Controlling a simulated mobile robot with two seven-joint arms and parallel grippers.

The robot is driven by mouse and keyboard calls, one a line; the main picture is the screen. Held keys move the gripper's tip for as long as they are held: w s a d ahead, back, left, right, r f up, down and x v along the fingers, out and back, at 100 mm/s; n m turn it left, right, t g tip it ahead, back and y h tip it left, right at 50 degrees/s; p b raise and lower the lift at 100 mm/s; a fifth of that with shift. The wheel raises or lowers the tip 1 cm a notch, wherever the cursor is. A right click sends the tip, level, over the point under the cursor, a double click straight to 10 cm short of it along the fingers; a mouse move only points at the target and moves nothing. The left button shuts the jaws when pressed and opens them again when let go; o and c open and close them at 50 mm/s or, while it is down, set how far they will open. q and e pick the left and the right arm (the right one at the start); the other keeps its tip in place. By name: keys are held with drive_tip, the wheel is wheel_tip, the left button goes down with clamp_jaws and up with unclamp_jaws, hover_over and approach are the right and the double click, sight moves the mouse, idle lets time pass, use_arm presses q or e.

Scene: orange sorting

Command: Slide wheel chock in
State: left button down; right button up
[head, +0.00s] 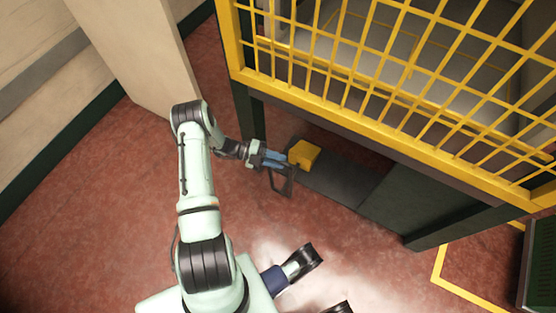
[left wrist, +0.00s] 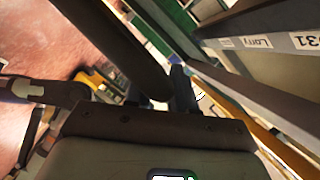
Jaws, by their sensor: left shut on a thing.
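The yellow wheel chock (head: 305,153) is a small block at the left end of a dark grey plate, low under the yellow mesh. My left gripper (head: 287,160) reaches it from the left and is shut on it. Blue and black parts lie between my wrist and the chock. Whether the chock touches the plate or hangs just above it is hard to tell. In the left wrist view dark gripper parts fill the middle, and I cannot make out the chock there. My right gripper is not in view.
The dark plate (head: 338,187) runs right under the yellow mesh cage (head: 330,92) to a dark green panel (head: 420,205). A dark post (head: 248,108) stands just behind my wrist. A label (left wrist: 260,43) reads "Lorry". The red floor at left is clear.

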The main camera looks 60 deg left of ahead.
use_arm(q)
drive_tip(key=c, duration=1.1)
unclamp_jaws()
drive_tip(key=shift+a, duration=0.45)
drive_tip(key=shift+o, duration=0.2)
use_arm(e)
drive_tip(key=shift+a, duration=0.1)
use_arm(q)
drive_tip(key=shift+s, duration=0.1)
drive_tip(key=p+v, duration=0.1)
drive_tip(key=v, duration=1.2)
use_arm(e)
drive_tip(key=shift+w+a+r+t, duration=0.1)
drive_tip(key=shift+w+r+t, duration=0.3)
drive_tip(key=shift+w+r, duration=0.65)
use_arm(q)
drive_tip(key=shift+s+a+r, duration=0.1)
